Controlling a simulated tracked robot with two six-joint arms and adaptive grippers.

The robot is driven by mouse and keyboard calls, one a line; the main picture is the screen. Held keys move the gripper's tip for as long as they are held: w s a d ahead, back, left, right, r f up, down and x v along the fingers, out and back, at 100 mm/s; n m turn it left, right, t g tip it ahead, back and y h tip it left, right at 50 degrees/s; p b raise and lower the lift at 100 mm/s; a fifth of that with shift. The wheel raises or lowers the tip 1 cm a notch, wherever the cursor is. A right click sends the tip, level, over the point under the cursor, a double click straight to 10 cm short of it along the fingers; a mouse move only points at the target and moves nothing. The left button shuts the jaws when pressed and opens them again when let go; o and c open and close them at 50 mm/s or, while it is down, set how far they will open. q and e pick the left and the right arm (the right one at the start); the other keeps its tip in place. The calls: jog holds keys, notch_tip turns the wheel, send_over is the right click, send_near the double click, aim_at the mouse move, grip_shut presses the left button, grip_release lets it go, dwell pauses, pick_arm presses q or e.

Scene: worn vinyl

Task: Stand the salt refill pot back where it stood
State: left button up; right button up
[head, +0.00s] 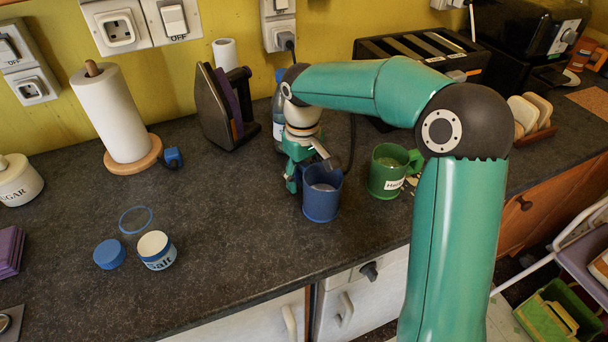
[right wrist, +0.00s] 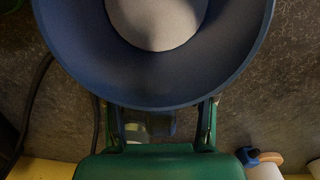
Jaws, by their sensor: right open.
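A blue pot (head: 321,203) with a pale grey-white filling stands upright on the dark worktop, left of the green mug. No label shows on it. Its round rim (right wrist: 160,106) fills the top of the right wrist view. My right gripper (head: 308,176) is open at the far side of this pot; its fingers show beyond the rim, with a blue part between them that may be a handle. A small white and blue pot marked Salt (head: 158,253) stands uncovered at the left. A blue lid (head: 109,254) lies beside it. My left gripper is not in view.
A blue ring outline (head: 136,220) marks the worktop behind the Salt pot. A green mug (head: 388,172) is close to the blue pot's right. An iron (head: 222,105), a kitchen-roll holder (head: 112,115) and a sugar pot (head: 18,180) stand behind. The worktop between Salt and blue pots is clear.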

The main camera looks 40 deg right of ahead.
jog(key=shift+r, duration=0.1)
dwell(0.3)
jog(key=shift+w+r+p, duration=0.1)
jog(key=shift+r+p, duration=3.45)
jog(key=shift+r, duration=0.35)
jog(key=shift+r, duration=0.1)
notch_tip(320, 180, up, 12)
jog(key=shift+w+f, duration=0.1)
jog(key=shift+f, duration=0.1)
